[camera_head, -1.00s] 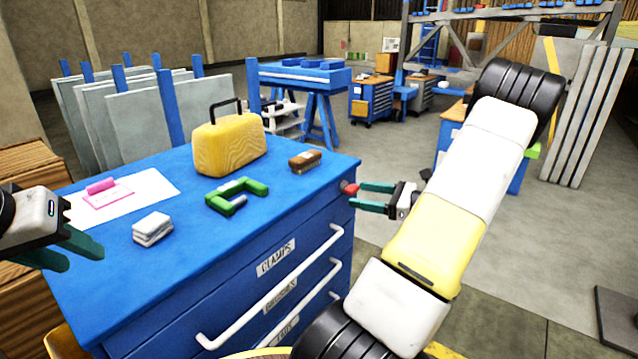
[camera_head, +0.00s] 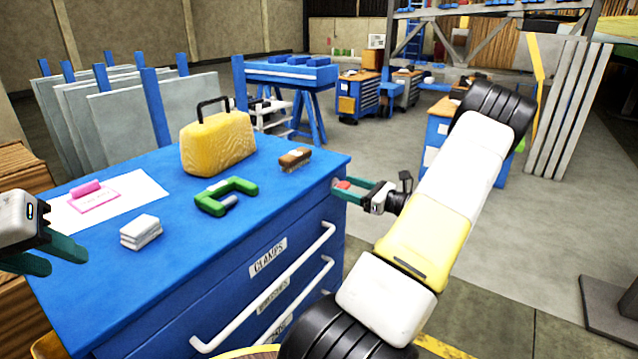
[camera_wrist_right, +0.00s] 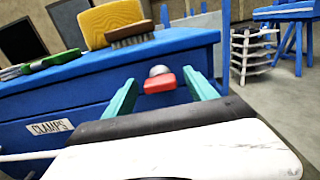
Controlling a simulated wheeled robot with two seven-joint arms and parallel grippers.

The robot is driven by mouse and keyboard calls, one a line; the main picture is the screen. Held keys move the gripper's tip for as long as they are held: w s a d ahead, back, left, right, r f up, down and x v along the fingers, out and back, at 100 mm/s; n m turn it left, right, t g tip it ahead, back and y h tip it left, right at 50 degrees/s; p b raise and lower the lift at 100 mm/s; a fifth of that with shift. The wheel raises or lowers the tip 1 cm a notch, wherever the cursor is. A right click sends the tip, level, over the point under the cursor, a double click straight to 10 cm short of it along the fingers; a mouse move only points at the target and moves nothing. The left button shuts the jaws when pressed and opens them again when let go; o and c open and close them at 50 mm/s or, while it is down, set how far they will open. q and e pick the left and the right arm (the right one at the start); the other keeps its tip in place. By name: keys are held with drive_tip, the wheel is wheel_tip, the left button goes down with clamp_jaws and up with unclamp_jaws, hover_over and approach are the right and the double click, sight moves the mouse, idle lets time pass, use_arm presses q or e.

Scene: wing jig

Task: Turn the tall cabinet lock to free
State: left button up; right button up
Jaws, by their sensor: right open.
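The cabinet is blue with drawers (camera_head: 240,275), one labelled CLAMPS. Its lock is a red handle on a round silver boss, on the cabinet's upper side near the right corner; the red handle (camera_wrist_right: 159,80) shows in the right wrist view and partly in the head view (camera_head: 343,185). My right gripper (camera_head: 352,190) is open, its green fingers on either side of the red handle. In the right wrist view the handle lies level between the fingertips, with gaps visible on both sides. My left gripper (camera_head: 45,258) is at the left edge, fingers apart, with nothing between them.
On the cabinet top are a yellow case (camera_head: 218,145), a brush (camera_head: 295,158), a green clamp (camera_head: 225,197), a white stack (camera_head: 141,232) and a pink item on paper (camera_head: 92,195). White drawer handles stick out in front.

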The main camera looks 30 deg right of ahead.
drive_tip(key=c, duration=1.4)
drive_tip(key=shift+n, duration=0.3)
drive_tip(key=n, duration=0.8)
drive_tip(key=shift+s+a+f+n, duration=0.1)
drive_tip(key=shift+n, duration=0.3)
drive_tip(key=n, duration=0.4)
drive_tip(key=shift+n, duration=0.3)
drive_tip(key=shift+a+f+n, duration=0.1)
drive_tip(key=shift+f+n, duration=0.05)
drive_tip(key=shift+n, duration=1.75)
